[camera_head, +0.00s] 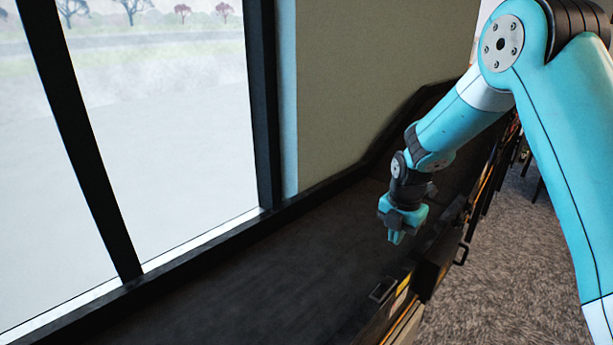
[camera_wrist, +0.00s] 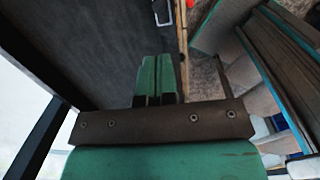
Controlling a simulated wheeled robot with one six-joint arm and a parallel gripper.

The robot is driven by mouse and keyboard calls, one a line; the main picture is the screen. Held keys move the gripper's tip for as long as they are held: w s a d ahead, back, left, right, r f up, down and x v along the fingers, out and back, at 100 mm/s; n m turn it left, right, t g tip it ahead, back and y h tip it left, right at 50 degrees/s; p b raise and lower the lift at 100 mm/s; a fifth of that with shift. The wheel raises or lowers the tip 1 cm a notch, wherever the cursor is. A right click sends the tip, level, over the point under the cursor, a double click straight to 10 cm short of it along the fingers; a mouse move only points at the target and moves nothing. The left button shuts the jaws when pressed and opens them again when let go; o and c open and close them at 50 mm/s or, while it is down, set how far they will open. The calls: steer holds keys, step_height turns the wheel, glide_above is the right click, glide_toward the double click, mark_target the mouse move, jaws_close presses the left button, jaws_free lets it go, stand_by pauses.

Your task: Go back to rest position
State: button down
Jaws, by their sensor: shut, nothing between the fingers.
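My gripper (camera_head: 396,235) hangs at the end of my teal arm, pointing down over the dark sorter bed (camera_head: 260,285) in the head view. In the wrist view its two green fingers (camera_wrist: 158,75) lie together with nothing between them. No object is seen in or under the fingers. The sorter bed (camera_wrist: 90,50) fills much of the left half of the wrist view, and its surface there looks bare.
A large window (camera_head: 160,130) with black frames and a beige wall (camera_head: 375,80) stand behind the bed. The bed's front edge has a dark raised box (camera_head: 432,268) and a handle (camera_head: 462,254). Grey carpet (camera_head: 505,270) lies to the right.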

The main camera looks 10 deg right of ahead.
steer(key=s+a+r+m+y, duration=0.2)
steer(key=s+a+r+m, duration=0.35)
steer(key=a+r, duration=0.3)
steer(key=s+a+r+m, duration=0.3)
steer(key=s+m, duration=0.1)
steer(key=s, duration=0.4)
steer(key=s+a+r+m+y, duration=0.1)
steer(key=s+a+r+m, duration=0.2)
steer(key=s, duration=0.5)
steer(key=s+a+r+m+y, duration=0.1)
steer(key=s+a+r+m, duration=0.2)
steer(key=s+m, duration=0.2)
steer(key=s, duration=0.3)
steer(key=shift+a+r+g, duration=0.25)
steer(key=shift+r+g, duration=0.1)
steer(key=shift+g, duration=0.05)
